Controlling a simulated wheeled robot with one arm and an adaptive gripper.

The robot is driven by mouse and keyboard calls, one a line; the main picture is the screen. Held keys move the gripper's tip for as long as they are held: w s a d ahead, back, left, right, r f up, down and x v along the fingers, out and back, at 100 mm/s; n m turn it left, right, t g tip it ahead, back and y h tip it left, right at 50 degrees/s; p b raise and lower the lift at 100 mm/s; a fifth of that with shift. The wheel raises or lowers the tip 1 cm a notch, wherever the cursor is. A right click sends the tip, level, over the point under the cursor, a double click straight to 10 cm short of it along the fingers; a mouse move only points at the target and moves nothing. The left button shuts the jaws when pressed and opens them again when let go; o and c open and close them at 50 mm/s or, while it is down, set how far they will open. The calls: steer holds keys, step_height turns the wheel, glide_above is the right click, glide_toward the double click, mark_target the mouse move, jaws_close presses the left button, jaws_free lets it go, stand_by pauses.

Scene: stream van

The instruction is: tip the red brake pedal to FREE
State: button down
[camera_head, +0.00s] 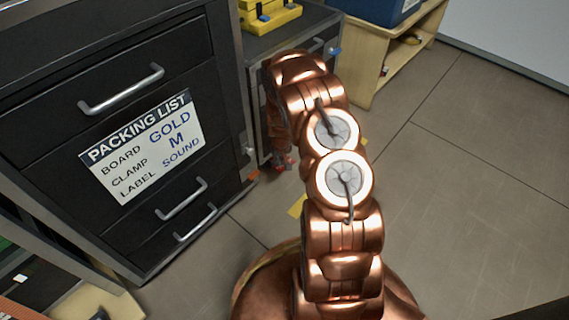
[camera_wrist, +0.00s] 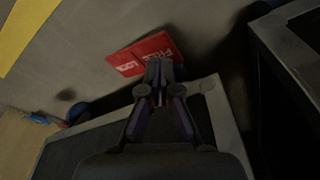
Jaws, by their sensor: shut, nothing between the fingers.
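The red brake pedal (camera_wrist: 128,58) shows in the wrist view, low over the grey floor by the edge of a dark cart or cabinet. It has two labelled parts, LOCK on the left and FREE on the right. My gripper (camera_wrist: 160,68) is shut and empty, with its fingertips over the lower right part of the pedal, by the FREE end. I cannot tell whether they touch it. In the head view my arm reaches down beside the middle cabinet, and small red parts show near the floor there. The pedal's tilt is hard to judge.
A black drawer cabinet (camera_head: 110,60) with a packing list (camera_head: 143,146) stands at left. A yellow case (camera_head: 270,14) lies on the middle cabinet. A wooden shelf (camera_head: 372,62) with a blue box (camera_head: 385,8) stands behind. The floor (camera_head: 470,190) at right is clear.

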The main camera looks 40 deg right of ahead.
steer(key=shift+f, duration=1.35)
stand_by(0.9)
steer(key=shift+r+p, duration=1.6)
steer(key=shift+r, duration=1.95)
